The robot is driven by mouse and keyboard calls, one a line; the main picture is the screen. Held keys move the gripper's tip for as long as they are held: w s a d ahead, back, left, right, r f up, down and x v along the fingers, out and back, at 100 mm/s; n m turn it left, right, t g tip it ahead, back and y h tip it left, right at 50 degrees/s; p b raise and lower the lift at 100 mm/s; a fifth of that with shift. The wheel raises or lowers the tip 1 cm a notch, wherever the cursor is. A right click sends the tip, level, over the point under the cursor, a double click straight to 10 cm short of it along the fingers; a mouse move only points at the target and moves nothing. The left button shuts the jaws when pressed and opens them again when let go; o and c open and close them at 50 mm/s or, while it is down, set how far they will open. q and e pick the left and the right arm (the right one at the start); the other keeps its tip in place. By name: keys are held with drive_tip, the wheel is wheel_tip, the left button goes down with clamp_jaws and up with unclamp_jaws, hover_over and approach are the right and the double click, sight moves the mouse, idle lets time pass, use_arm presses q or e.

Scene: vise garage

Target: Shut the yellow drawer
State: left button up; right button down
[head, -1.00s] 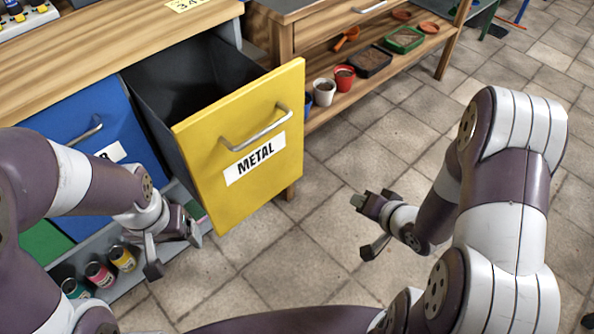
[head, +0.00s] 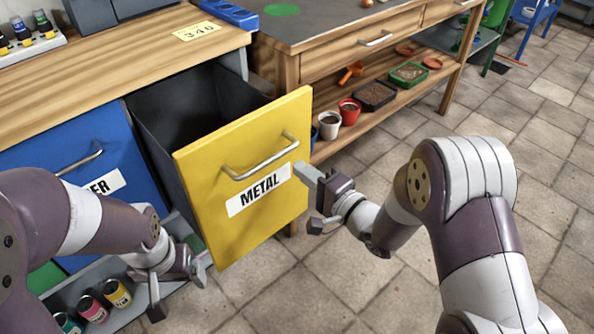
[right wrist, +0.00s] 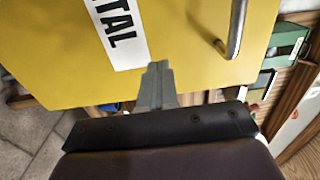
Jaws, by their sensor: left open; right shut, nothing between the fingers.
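The yellow drawer (head: 250,225) with a METAL label and a silver bar handle (head: 260,157) stands pulled out of the wooden cabinet, its dark inside showing. My right gripper (head: 308,176) is shut and empty at the right part of the drawer front, level with the label. In the right wrist view its closed fingertips (right wrist: 157,72) overlap the yellow front just below the label's end; I cannot tell if they touch. My left gripper (head: 180,290) is open, low in front of the blue drawer (head: 95,165), left of the yellow one.
A workbench (head: 400,65) with flowerpots and trays on its lower shelf stands right of the drawer. Several cans (head: 92,308) stand on a low ledge at the lower left. The tiled floor (head: 500,125) at the right is clear.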

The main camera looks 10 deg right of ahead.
sight(287, 158)
drive_tip(key=shift+b+x, duration=0.3)
drive_tip(key=shift+x, duration=1.05)
drive_tip(key=shift+w+a, duration=0.35)
drive_tip(key=shift+w, duration=0.1)
drive_tip(key=p+x, duration=0.1)
drive_tip(key=x, duration=2.2)
drive_tip(key=shift+w+r, duration=0.2)
